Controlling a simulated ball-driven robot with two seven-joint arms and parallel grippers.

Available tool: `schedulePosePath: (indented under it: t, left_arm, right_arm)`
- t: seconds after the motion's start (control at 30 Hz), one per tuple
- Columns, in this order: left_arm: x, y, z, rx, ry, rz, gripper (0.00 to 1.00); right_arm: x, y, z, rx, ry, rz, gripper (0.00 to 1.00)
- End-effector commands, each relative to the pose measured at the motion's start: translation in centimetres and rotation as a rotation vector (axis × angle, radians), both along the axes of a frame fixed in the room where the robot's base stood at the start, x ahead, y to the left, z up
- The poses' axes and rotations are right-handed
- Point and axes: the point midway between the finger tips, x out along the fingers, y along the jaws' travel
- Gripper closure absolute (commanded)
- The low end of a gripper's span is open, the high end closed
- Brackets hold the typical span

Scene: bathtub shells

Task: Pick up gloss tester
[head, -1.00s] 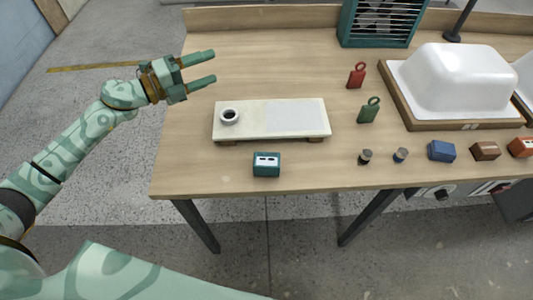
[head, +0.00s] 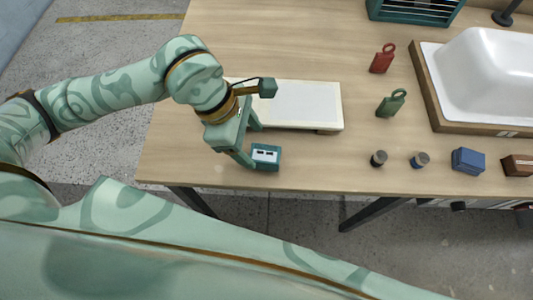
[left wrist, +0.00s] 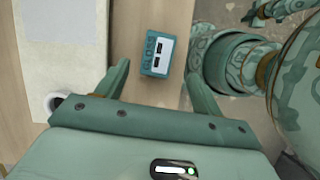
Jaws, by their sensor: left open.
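The gloss tester (head: 265,157) is a small teal box with a white panel and dark slots, near the table's front edge in the head view. In the left wrist view the gloss tester (left wrist: 158,54) shows the word GLOSS and lies beyond the fingertips, between the lines of the two fingers. My left gripper (head: 254,144) is open and empty, above and just left of the tester. Its two fingers also show spread in the left wrist view (left wrist: 158,72). I cannot tell whether a finger touches the tester. My right gripper is not in view.
A pale panel board (head: 305,104) lies just behind the tester, partly hidden by my left arm. Red (head: 382,60) and green (head: 391,103) tags, two small pots (head: 378,158) and a blue block (head: 468,160) are to the right. A white tub shell (head: 490,75) sits farther right.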

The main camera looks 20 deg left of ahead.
Motion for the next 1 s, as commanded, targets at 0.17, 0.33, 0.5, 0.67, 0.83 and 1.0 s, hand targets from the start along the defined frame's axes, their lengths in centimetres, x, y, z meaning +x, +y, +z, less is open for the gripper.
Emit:
schedulePosePath:
  t: [0.17,0.33,0.5,0.67,0.83,1.0]
  left_arm:
    - [0.2,-0.9,-2.2,-0.001,0.001,0.001,0.33]
    - [0.5,-1.5,-3.9,-0.003,0.004,0.0,0.33]
    - [0.9,-2.5,-6.5,-0.003,0.004,0.0,0.33]
    - [1.0,-2.9,-7.2,-0.002,0.0,0.001,0.33]
    - [1.0,-2.8,-7.1,-0.002,-0.001,0.0,0.33]
    - [1.0,-2.8,-7.1,-0.002,-0.001,0.001,0.8]
  right_arm:
    - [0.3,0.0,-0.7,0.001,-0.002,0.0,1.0]
    - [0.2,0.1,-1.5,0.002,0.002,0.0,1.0]
    - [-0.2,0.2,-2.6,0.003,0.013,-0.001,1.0]
    - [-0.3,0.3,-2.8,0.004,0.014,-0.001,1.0]
    - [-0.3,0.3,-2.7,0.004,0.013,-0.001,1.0]
    - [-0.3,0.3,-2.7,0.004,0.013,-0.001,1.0]
